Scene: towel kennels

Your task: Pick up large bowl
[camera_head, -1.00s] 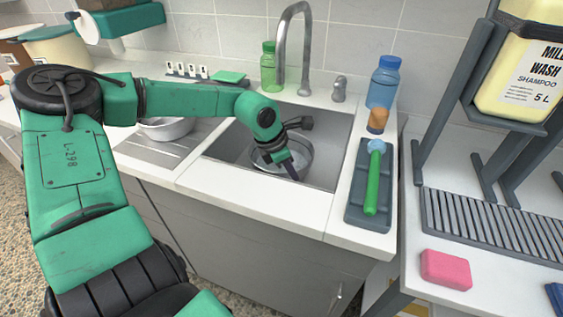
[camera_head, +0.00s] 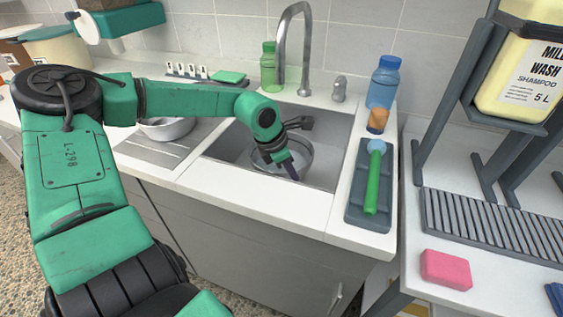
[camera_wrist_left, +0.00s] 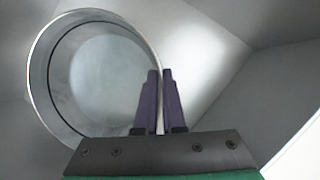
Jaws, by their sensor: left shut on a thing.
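A round metal bowl (camera_head: 303,159), which I take to be the large bowl, sits in the sink (camera_head: 329,131). My left gripper (camera_head: 291,173) reaches down into the sink at the bowl's near side. In the left wrist view, the bowl (camera_wrist_left: 100,72) fills the left part. The purple fingers of my left gripper (camera_wrist_left: 159,85) are close together there, shut on the bowl's right rim. My forearm and wrist hide part of the bowl in the head view. My right gripper is not in view.
Another metal bowl (camera_head: 167,129) stands on the drainboard left of the sink. The faucet (camera_head: 307,45) rises behind the sink, with a green bottle (camera_head: 269,70) beside it. A grey tray (camera_head: 359,208) with a green-handled brush (camera_head: 372,185) lies to the right.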

